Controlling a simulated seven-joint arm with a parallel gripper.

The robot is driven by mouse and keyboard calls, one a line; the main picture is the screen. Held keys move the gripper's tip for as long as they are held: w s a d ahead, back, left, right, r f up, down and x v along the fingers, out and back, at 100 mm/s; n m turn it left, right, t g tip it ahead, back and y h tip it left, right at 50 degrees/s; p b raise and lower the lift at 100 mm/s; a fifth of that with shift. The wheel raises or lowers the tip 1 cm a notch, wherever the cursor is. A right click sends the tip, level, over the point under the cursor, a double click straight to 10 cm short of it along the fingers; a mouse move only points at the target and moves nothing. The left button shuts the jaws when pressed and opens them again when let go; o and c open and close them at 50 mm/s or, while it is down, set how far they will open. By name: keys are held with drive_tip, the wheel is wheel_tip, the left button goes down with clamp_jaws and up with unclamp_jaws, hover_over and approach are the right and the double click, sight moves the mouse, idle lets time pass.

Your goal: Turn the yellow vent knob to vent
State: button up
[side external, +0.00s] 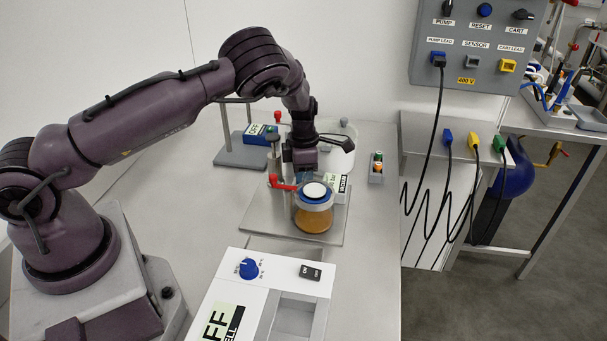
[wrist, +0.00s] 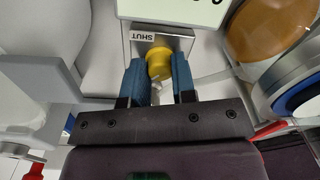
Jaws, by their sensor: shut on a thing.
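The yellow vent knob (wrist: 160,62) sits between my gripper's two blue fingers (wrist: 160,80) in the wrist view. The gripper is shut on it. A small SHUT label (wrist: 143,36), upside down in the picture, is beside the knob on a grey block. The knob's pointer and any vent mark cannot be made out. In the side view my gripper (side external: 305,176) points down behind the amber-filled jar (side external: 313,221), and the knob is hidden there.
A red lever (side external: 283,184) is close beside the gripper. A white tub (side external: 337,155) stands behind it. A white unit with a blue dial (side external: 248,268) is in front. A grey panel (side external: 475,50) with leads is at right. Bare table lies left of the metal plate.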

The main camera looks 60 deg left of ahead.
drive_tip(key=shift+n, duration=2.2)
drive_tip(key=shift+r, duration=0.1)
drive_tip(key=o, duration=0.9)
drive_tip(key=r, duration=1.3)
drive_tip(key=shift+a, duration=0.2)
drive_tip(key=shift+d, duration=0.1)
